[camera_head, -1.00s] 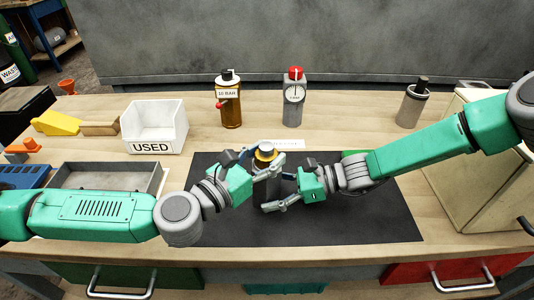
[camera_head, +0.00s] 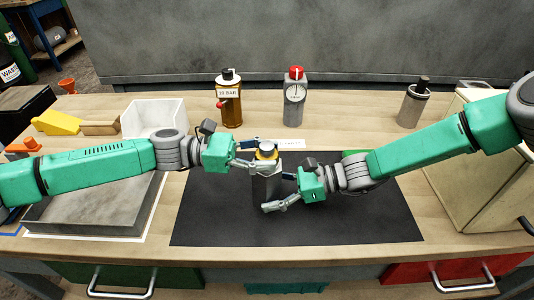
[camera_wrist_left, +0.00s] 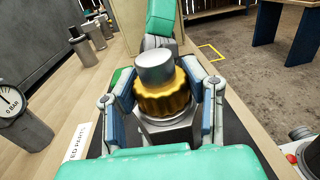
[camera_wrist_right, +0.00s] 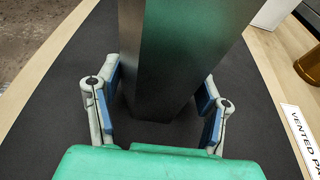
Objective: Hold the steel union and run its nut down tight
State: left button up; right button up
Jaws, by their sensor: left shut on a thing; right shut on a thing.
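The steel union has a grey hexagonal body (camera_head: 266,184) standing upright over the black mat. Its ribbed brass-yellow nut (camera_wrist_left: 163,103) sits around the top, and a smooth steel end (camera_wrist_left: 154,68) rises above it. My left gripper (camera_head: 265,158) comes in from the left at nut height. In the left wrist view its blue-padded fingers are shut on the nut from two sides. My right gripper (camera_head: 278,191) is lower and comes in from the right. In the right wrist view its fingers are shut on the hexagonal body (camera_wrist_right: 160,60). The body's foot is partly hidden in the head view.
The black mat (camera_head: 350,222) is mostly clear. Behind it stand an amber bottle (camera_head: 231,110) and a grey gauge unit with a red knob (camera_head: 294,100). A white bin (camera_head: 153,113) and grey tray (camera_head: 90,215) lie left, partly under my left arm. A beige case (camera_head: 465,190) stands right.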

pick_arm(q)
jog(key=m+g+y, duration=0.1)
jog(key=m+g, duration=0.2)
jog(key=g, duration=0.2)
jog(key=shift+w, duration=0.15)
pick_arm(e)
jog(key=shift+s, duration=0.1)
pick_arm(q)
jog(key=shift+r+m+g+y, duration=0.1)
jog(key=shift+m+g+y, duration=0.4)
jog(key=shift+m+g, duration=0.25)
jog(key=o, duration=1.2)
jog(key=shift+c, duration=0.2)
jog(key=shift+o, duration=0.3)
jog(key=v, duration=1.2)
